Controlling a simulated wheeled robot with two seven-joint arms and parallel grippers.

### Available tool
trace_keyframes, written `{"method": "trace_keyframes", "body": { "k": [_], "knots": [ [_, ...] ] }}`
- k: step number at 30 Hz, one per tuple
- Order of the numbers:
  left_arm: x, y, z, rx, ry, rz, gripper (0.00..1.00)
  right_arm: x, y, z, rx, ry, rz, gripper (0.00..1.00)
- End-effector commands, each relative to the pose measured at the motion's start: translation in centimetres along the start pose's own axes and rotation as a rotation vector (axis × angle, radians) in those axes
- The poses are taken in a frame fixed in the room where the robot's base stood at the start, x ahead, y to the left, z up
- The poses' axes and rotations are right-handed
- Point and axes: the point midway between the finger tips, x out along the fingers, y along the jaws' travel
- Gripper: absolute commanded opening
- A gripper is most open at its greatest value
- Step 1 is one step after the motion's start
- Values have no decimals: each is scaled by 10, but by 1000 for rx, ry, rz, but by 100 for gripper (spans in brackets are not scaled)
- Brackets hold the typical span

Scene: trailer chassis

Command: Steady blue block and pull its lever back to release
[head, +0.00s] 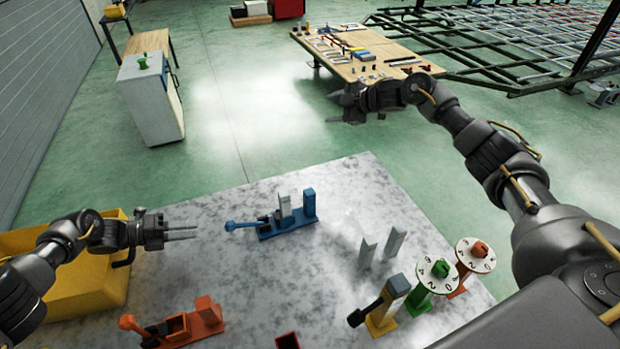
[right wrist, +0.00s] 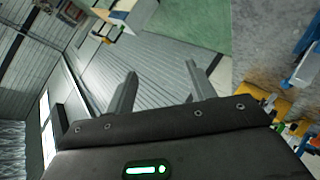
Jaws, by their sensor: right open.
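The blue block (head: 288,226) stands on the grey mottled table (head: 215,275). It has a lever (head: 245,225) with a round blue knob pointing left, a grey upright piece and a taller blue post at its right end. My left gripper (head: 196,234) is left of the lever knob, a short way apart from it, with two parallel fingers, a narrow gap between them and nothing held. My right gripper (head: 332,107) is well beyond the table's far edge, raised, open and empty. Its spread fingers also show in the right wrist view (right wrist: 165,80).
An orange lever block (head: 180,328) and a yellow one (head: 385,310) stand nearer me. Green (head: 435,275) and orange (head: 475,258) numbered dials are at right, beside two grey upright plates (head: 380,246). A yellow bin (head: 90,290) is at left. The table's middle is mostly clear.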

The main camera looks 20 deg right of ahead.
Motion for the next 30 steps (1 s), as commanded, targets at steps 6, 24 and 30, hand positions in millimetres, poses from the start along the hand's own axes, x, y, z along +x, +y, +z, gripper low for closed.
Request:
{"method": "trace_keyframes", "body": {
  "k": [6,24,30],
  "knots": [
    [0,0,0,0,0,0,36,56,-112,-58,0,-61,-402,55],
    [0,0,0,0,0,0,36,23,-213,-60,-112,-585,-887,55],
    [0,0,0,0,0,0,36,26,-218,-57,-110,-587,-888,55]
  ]
}}
